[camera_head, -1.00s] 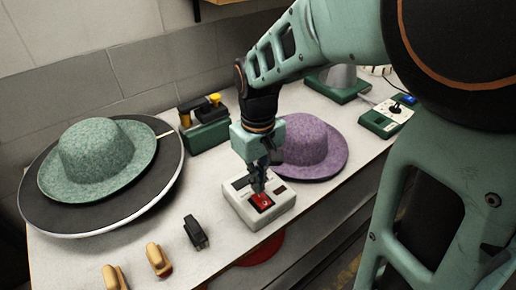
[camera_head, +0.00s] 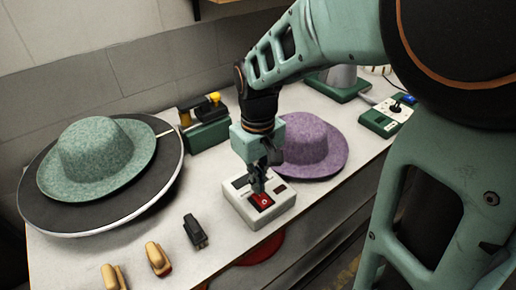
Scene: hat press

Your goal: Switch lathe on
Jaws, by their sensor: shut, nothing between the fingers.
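A white control box (camera_head: 243,208) sits on the table near its front edge. A red rocker switch (camera_head: 262,201) is on its top face. My gripper (camera_head: 258,189) points down over the box, shut and empty, with its fingertips at the far edge of the red switch. I cannot tell whether the fingertips touch the switch. The fingers hide part of the switch and of the box top. No lathe can be made out for sure in this view.
A green felt hat (camera_head: 95,158) rests on a dark round disc (camera_head: 150,193) at left. A purple hat (camera_head: 312,150) lies right behind my gripper. A green box with yellow-black tools (camera_head: 207,133), a black clip-like tool (camera_head: 195,232) and a green joystick panel (camera_head: 380,121) stand around.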

